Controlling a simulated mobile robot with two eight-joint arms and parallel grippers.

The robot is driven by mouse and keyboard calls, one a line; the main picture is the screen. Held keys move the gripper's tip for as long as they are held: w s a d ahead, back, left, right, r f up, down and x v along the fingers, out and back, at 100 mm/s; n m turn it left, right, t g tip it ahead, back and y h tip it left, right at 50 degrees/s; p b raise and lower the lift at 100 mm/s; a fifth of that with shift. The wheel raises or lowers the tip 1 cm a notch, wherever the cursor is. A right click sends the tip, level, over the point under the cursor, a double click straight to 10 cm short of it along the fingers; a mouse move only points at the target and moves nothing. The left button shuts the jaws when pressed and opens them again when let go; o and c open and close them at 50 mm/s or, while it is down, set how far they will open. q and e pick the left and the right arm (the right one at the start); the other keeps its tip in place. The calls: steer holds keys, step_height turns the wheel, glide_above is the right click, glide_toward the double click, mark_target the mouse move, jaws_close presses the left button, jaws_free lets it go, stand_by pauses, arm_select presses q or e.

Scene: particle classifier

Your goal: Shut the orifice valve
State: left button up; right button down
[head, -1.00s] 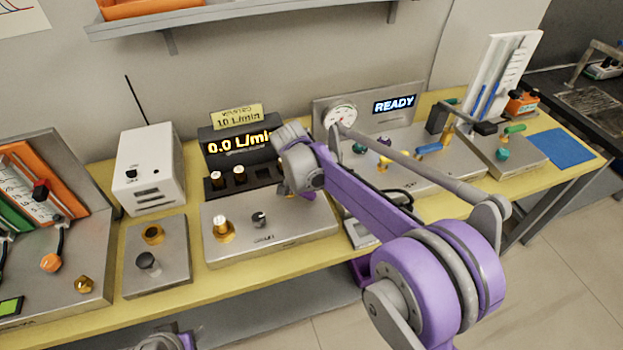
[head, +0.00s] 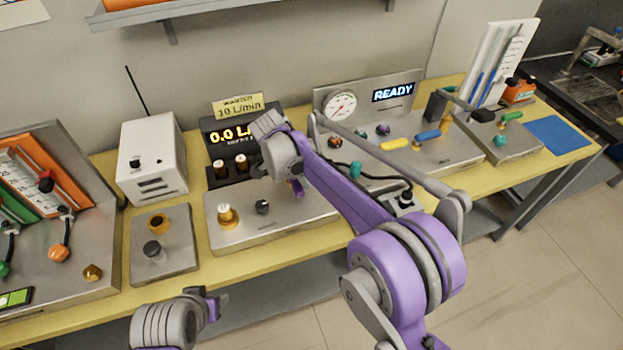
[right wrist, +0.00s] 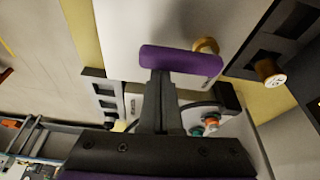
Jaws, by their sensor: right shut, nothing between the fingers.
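I cannot tell by any readable label which control is the orifice valve. In the head view a steel panel (head: 290,216) in the middle carries a brass knob with a white top (head: 227,215) and a dark knob (head: 262,206). My right gripper (head: 297,187) hangs over the right part of this panel, right of both knobs, and is shut and empty. In the right wrist view its purple fingertips (right wrist: 180,62) partly cover a brass knob (right wrist: 205,46); contact cannot be told. My left gripper (head: 208,303) is low in front of the bench, its fingers unclear.
A gauge panel (head: 365,97) reads READY, with a teal knob (head: 355,170), a yellow handle (head: 397,145) and a blue handle (head: 428,135). A display (head: 218,138) shows 0.0. A white box (head: 150,160) stands left. A blue mat (head: 560,138) lies right.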

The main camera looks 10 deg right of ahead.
stand_by(0.6)
steer(key=d, duration=0.2)
steer(key=w+d, duration=0.1)
steer(key=d, duration=0.1)
steer(key=shift+d, duration=0.2)
steer(key=w+v, duration=0.1)
steer(key=v, duration=0.9)
steer(key=shift+s+a+p, duration=0.3)
steer(key=shift+s+a, duration=0.1)
steer(key=shift+s, duration=0.05)
steer(key=s+d+r+n+t+y, duration=0.1)
steer(key=s+d+n, duration=0.25)
steer(key=s, duration=0.35)
steer(key=s+d+n+t+y, duration=0.1)
steer(key=s+d+n, duration=0.2)
steer(key=s+d, duration=0.25)
steer(key=s+d+f+n+t, duration=0.1)
steer(key=s+f+n, duration=0.3)
steer(key=s, duration=0.4)
steer(key=s+d+f+n+t+y, duration=0.1)
steer(key=s+f+n, duration=0.3)
steer(key=s, duration=0.5)
steer(key=shift+s+d+f+y, duration=0.2)
steer(key=shift+d+f+y, duration=0.1)
steer(key=shift+d, duration=0.35)
